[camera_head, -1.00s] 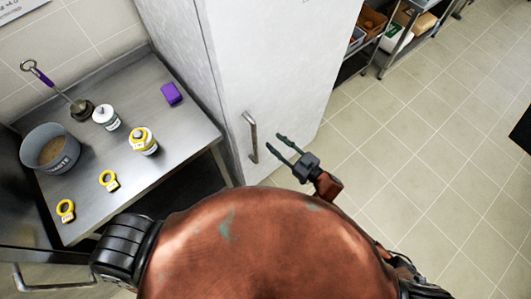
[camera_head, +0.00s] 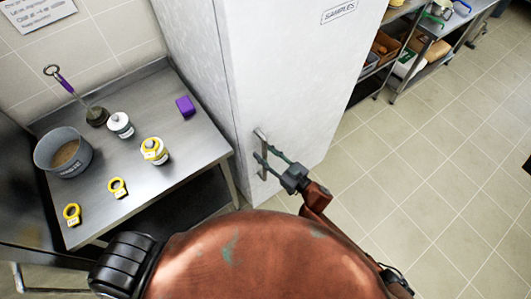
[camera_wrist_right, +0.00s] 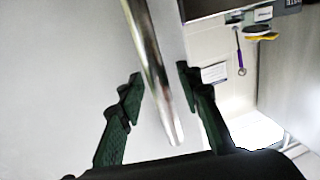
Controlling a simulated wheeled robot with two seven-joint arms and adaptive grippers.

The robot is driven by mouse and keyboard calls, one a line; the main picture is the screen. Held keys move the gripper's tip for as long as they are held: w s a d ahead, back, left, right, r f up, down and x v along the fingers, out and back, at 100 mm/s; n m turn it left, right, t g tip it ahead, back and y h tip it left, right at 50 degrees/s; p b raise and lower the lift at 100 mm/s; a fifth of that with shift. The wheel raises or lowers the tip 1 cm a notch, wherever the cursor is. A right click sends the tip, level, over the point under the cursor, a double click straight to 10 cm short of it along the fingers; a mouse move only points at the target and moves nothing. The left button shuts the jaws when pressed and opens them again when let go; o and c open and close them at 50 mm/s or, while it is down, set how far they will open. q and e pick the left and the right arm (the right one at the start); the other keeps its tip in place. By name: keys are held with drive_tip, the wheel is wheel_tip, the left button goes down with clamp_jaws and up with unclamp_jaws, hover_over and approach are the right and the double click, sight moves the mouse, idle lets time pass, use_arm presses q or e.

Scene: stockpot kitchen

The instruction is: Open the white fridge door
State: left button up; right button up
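The white fridge (camera_head: 265,60) stands upright in the middle of the head view, its door shut against the body as far as I can see. A metal bar handle (camera_head: 264,172) runs vertically on the door. My right gripper (camera_head: 261,152) reaches the handle from the right. In the right wrist view, its two dark green fingers (camera_wrist_right: 159,76) are spread, with the handle (camera_wrist_right: 158,60) passing between them. Gaps show on both sides of the bar in that view. My left gripper is not in view.
Shelves (camera_head: 400,50) stand behind right. Tiled floor (camera_head: 420,180) is clear on the right.

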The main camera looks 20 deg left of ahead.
drive_tip(key=shift+c, duration=0.4)
clamp_jaws()
